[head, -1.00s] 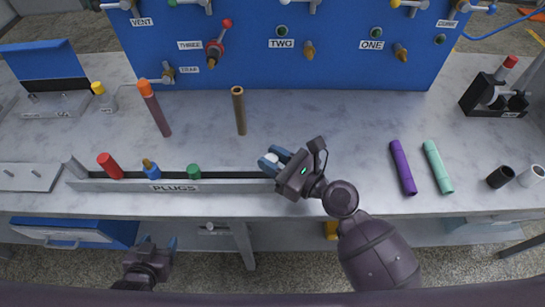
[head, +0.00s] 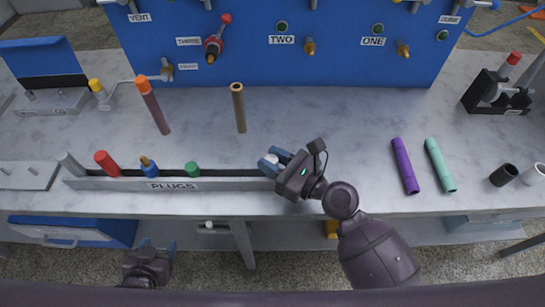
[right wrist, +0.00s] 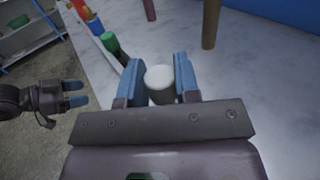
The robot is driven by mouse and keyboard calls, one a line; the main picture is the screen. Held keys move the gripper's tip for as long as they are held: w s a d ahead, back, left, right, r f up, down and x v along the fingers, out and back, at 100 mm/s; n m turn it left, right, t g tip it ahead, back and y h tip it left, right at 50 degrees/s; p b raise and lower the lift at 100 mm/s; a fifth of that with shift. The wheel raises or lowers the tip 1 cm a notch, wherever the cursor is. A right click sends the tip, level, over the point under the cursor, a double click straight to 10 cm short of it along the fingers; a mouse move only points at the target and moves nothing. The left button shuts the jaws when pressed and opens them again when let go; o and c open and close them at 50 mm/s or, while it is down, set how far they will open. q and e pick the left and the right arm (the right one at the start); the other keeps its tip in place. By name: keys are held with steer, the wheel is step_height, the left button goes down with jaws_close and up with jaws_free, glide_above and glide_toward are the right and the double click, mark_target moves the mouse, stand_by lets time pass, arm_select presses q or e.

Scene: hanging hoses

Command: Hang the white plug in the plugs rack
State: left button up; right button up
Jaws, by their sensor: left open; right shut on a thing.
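The white plug (right wrist: 160,78) is between the blue fingers of my right gripper (right wrist: 158,82), its pale round top showing in the right wrist view. In the head view my right gripper (head: 273,161) is shut on it at the right end of the plugs rack (head: 215,185), a long grey rack labelled PLUGS. The plug's lower end is hidden, so I cannot tell whether it touches the rack. My left gripper (head: 158,246) is open and empty, low in front of the table edge; it also shows in the right wrist view (right wrist: 78,93).
A red plug (head: 107,163), a blue plug (head: 149,168) and a green plug (head: 192,169) stand in the rack's left and middle. A brown cylinder (head: 239,108) and an orange-topped one (head: 152,105) stand behind. Purple (head: 404,165) and mint (head: 439,165) cylinders lie right.

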steer(key=shift+f, duration=0.35)
steer(key=o, duration=1)
steer(key=shift+c, duration=0.2)
steer(key=b+v, duration=0.1)
steer(key=v, duration=0.8)
steer(key=shift+s+d, duration=0.15)
steer(key=shift+s+d+r, duration=0.15)
steer(key=shift+s+d, duration=0.25)
steer(key=shift+d, duration=0.15)
